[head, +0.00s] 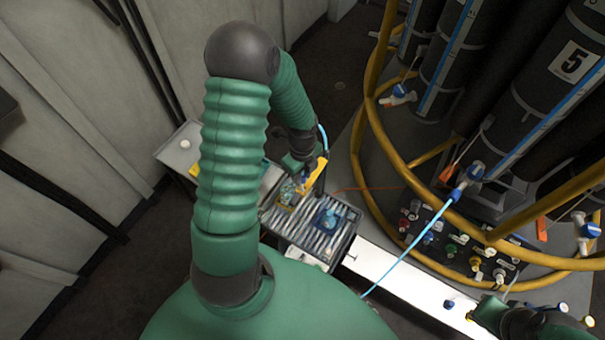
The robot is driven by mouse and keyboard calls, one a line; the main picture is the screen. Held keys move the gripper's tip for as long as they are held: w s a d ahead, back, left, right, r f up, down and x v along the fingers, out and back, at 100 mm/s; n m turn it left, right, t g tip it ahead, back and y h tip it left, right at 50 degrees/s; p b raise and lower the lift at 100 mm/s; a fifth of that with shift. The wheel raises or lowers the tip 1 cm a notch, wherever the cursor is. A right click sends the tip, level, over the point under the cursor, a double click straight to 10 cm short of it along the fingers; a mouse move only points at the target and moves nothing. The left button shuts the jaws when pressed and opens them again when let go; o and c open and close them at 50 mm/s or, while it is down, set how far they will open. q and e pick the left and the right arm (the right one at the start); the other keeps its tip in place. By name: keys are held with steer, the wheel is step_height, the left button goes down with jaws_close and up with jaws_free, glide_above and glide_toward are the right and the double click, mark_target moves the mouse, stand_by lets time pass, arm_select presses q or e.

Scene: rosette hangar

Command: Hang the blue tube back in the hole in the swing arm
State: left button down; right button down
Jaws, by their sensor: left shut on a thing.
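My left gripper (303,180) is shut over the slatted tray and is small and dark in the head view. A light blue tube (324,138) curves down beside my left wrist to the gripper, which appears to hold it. The held part is mostly hidden by the fingers. A yellow piece (317,172) is close beside the gripper; I cannot tell whether they touch. I cannot make out the hole or clearly identify the swing arm. My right gripper (482,314) is at the lower right, near the white beam; its jaws are too unclear to read.
The slatted tray (352,212) holds a blue item (328,219). A grey side table (178,147) stands left. Yellow hoop rails (366,165) surround dark cylinders at the right. Another light blue hose (407,250) crosses above the white beam (385,270). Colored valve knobs crowd the base.

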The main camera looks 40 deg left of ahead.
arm_select(q)
steer(key=shift+f+b, duration=1.5)
steer(key=shift+f, duration=1)
steer(key=c, duration=0.6)
jaws_free()
steer(key=shift+f, duration=0.1)
step_height(320, 180, up, 6)
steer(key=p, duration=0.6)
steer(key=shift+p, duration=0.35)
